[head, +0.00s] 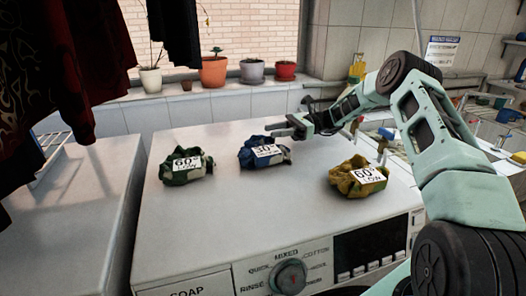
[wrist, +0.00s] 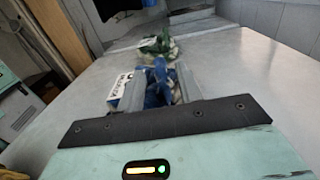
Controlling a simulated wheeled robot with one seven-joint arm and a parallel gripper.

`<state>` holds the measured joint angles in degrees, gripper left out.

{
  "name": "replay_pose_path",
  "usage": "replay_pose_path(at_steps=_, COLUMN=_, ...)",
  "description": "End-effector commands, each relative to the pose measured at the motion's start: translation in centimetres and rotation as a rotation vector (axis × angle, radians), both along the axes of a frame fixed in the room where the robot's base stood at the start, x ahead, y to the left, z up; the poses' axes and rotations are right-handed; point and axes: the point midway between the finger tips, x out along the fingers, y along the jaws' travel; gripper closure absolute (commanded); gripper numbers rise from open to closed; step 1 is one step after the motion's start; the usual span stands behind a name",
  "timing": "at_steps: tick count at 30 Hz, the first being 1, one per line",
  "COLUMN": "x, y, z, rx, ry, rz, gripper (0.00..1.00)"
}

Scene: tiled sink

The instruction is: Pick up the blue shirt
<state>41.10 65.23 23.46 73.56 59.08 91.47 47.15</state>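The blue shirt (head: 250,154) is a crumpled bundle with a white label reading 30°, lying on top of the white washing machine (head: 225,222). My gripper (head: 274,130) reaches in from the right, just above and behind the shirt's right side. Its fingers are apart. In the wrist view the blue shirt (wrist: 157,88) shows between and beyond the fingers, which hide part of it. I cannot tell whether they touch it.
A green bundle (head: 187,166) labelled 60° lies left of the blue shirt, and a yellow one (head: 358,178) labelled 60° lies right. Flower pots (head: 213,72) stand on the ledge behind. Dark clothes (head: 62,70) hang at upper left. The machine top's front is clear.

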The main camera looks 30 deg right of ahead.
Motion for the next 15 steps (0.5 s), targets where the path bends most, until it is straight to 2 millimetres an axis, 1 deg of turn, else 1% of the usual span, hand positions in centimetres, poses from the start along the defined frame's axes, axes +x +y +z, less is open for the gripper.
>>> replay_pose_path(at_steps=2, x=0.0, y=1.3, z=0.4, rx=0.001, ry=0.001, rz=0.005, gripper=0.65)
replay_pose_path(at_steps=7, x=0.2, y=3.7, z=0.3, rx=0.001, ry=0.001, rz=0.003, gripper=0.65)
replay_pose_path(at_steps=10, x=0.3, y=4.2, z=0.1, rx=0.0, ry=0.0, rz=0.001, gripper=0.65)
replay_pose_path(at_steps=15, x=0.3, y=4.1, z=0.0, rx=0.0, ry=-0.001, rz=0.0, gripper=0.65)
